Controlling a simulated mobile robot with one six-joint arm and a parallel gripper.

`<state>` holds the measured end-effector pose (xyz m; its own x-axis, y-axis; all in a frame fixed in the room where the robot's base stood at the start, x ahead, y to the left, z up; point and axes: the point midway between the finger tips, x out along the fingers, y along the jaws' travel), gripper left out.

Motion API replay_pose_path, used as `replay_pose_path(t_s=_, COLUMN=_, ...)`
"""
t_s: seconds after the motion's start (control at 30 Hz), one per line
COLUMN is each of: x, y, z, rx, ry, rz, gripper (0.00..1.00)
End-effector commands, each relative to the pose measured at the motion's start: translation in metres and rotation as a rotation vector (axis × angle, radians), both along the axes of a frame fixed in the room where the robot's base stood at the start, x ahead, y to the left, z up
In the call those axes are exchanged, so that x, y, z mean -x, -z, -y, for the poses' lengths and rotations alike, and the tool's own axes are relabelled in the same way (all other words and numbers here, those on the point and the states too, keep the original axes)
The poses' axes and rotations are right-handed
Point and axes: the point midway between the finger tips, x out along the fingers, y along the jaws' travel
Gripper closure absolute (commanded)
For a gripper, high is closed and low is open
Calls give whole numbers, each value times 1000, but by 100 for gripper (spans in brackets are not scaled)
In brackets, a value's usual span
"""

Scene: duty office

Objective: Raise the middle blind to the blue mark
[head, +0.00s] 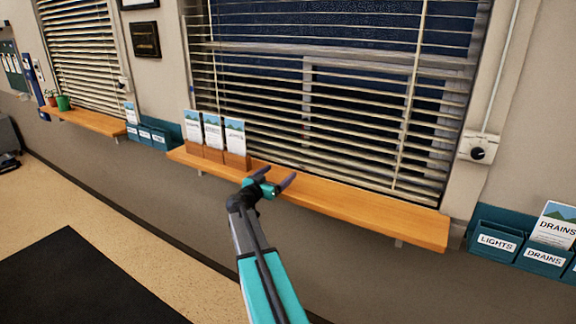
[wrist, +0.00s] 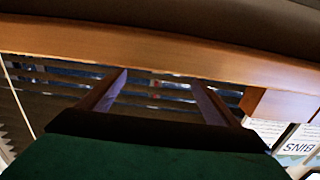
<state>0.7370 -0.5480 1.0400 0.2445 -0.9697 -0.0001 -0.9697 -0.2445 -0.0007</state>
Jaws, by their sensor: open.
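A large blind (head: 330,110) with cream slats hangs over the central window in the head view, lowered almost to the wooden sill (head: 350,203). Another lowered blind (head: 82,55) is at the far left. My gripper (head: 277,175) is open and empty, with its fingers apart in front of the large blind's lower edge and over the sill. In the wrist view the picture is upside down: the open fingers (wrist: 160,78) point toward the slats (wrist: 160,92), with the sill (wrist: 200,60) across the top.
A wall box with a black knob (head: 478,150) and a cord is right of the large blind. Leaflet holders (head: 213,150) stand on the sill's left end, close left of my gripper. Teal bins (head: 500,240) hang at the right. A dark mat (head: 80,280) lies on the floor.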

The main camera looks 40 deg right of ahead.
Motion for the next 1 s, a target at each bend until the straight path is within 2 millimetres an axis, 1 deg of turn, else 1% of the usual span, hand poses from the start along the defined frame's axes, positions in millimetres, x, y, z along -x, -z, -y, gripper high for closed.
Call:
replay_pose_path(t_s=0.03, x=-3, y=-2, z=8, rx=0, ry=1, rz=-1, gripper=15)
replay_pose_path(t_s=0.1, x=-4, y=-2, z=16, rx=0, ry=3, rz=-1, gripper=15)
replay_pose_path(t_s=0.4, x=-12, y=-2, z=49, rx=0, ry=3, rz=0, gripper=15)
replay_pose_path(t_s=0.5, x=-14, y=-1, z=57, rx=0, ry=2, rz=-1, gripper=15)
replay_pose_path(t_s=0.7, x=-16, y=0, z=67, rx=0, ry=2, rz=-1, gripper=15)
replay_pose_path(t_s=1.0, x=-15, y=0, z=69, rx=0, ry=3, rz=-1, gripper=15)
